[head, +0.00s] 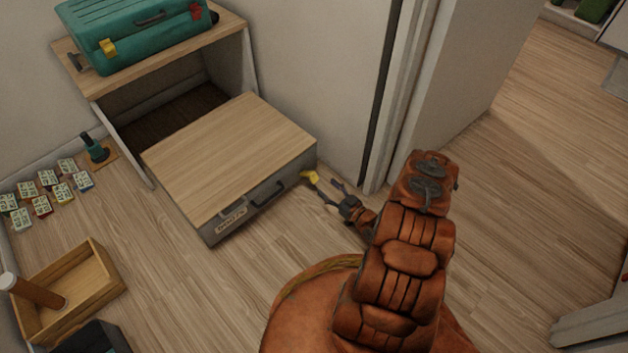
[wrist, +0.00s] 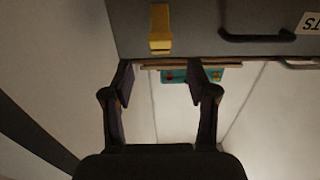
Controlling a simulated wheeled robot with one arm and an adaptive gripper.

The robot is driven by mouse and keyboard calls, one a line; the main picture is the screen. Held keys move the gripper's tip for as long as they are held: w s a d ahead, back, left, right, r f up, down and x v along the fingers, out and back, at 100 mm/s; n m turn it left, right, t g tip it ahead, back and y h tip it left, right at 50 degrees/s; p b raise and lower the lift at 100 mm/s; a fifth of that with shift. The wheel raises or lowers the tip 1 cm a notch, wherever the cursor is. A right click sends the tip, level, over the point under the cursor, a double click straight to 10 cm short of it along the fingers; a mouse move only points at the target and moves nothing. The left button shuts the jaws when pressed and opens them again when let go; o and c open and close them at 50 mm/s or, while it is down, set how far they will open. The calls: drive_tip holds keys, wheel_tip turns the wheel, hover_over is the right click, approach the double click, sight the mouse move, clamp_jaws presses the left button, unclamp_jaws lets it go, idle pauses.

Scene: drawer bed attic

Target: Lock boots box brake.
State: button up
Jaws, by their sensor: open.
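The boots box (head: 228,160) is a low grey box with a wooden top, standing out in front of a wooden shelf unit. Its front carries a label (head: 231,219) and a dark handle (head: 268,194). The yellow brake lever (head: 310,178) is at the right end of that front. It also shows in the wrist view (wrist: 160,29), beside the handle (wrist: 257,36). My gripper (head: 326,188) is open and empty, just in front of the lever. In the wrist view, the gripper (wrist: 160,76) has its fingers spread below the lever, apparently not touching it.
A teal suitcase (head: 130,28) lies on the shelf unit (head: 232,30). A wall edge (head: 381,105) stands close right of the box. Floor at right is clear.

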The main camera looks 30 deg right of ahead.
sight(314, 178)
drive_tip(key=shift+b+x, duration=1.45)
drive_tip(key=shift+x, duration=2.35)
drive_tip(key=shift+a, duration=0.1)
drive_tip(key=shift+c, duration=0.4)
clamp_jaws()
